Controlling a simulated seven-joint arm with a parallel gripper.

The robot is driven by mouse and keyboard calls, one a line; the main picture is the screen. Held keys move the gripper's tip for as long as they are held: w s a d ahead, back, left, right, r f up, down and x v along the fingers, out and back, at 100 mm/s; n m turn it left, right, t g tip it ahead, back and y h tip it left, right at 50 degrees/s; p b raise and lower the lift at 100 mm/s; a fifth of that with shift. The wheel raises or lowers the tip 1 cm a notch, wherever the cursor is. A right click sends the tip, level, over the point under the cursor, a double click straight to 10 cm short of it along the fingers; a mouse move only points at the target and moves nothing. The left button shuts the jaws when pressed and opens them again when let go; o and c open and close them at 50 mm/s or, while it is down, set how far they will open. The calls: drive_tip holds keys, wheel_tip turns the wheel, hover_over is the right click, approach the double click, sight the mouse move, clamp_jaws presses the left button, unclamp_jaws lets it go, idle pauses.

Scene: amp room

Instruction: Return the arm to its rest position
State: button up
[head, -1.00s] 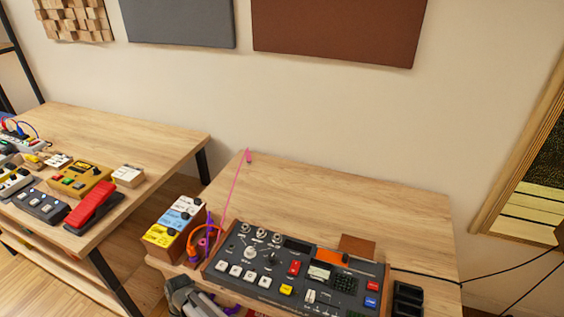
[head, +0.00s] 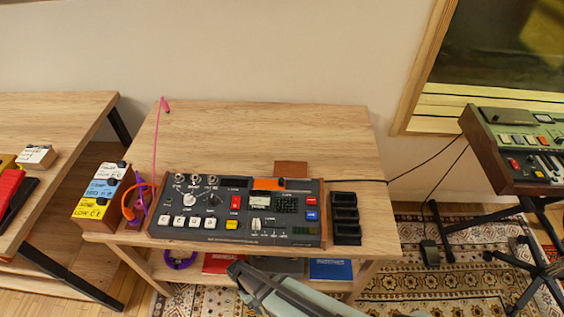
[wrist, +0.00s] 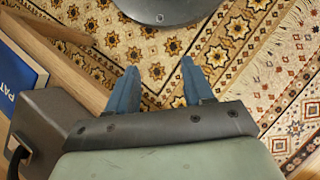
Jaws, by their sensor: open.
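My gripper shows in the wrist view (wrist: 156,88) with two blue fingers apart and nothing between them. It hangs over the patterned rug (wrist: 190,55), and a round dark base (wrist: 160,10) lies beyond the fingertips. In the head view my grey arm (head: 285,293) reaches in at the bottom centre, in front of the table; I cannot make out the fingers there.
A keyboard on a stand (head: 520,150) is at right.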

drive_tip(key=s+d+r+m+g+y, duration=0.1)
drive_tip(key=d+r+m, duration=0.1)
drive_tip(key=d, duration=0.6)
drive_tip(key=s+d+r+m+g+y, duration=0.1)
drive_tip(key=s+d+r+m+y, duration=0.1)
drive_tip(key=d, duration=0.7)
drive_tip(key=s+d+r+m+y, duration=0.2)
drive_tip(key=d+r+m, duration=0.2)
drive_tip(key=d, duration=0.4)
drive_tip(key=shift+d+m+g, duration=0.3)
drive_tip(key=shift+d+g, duration=0.05)
drive_tip(key=shift+g, duration=0.05)
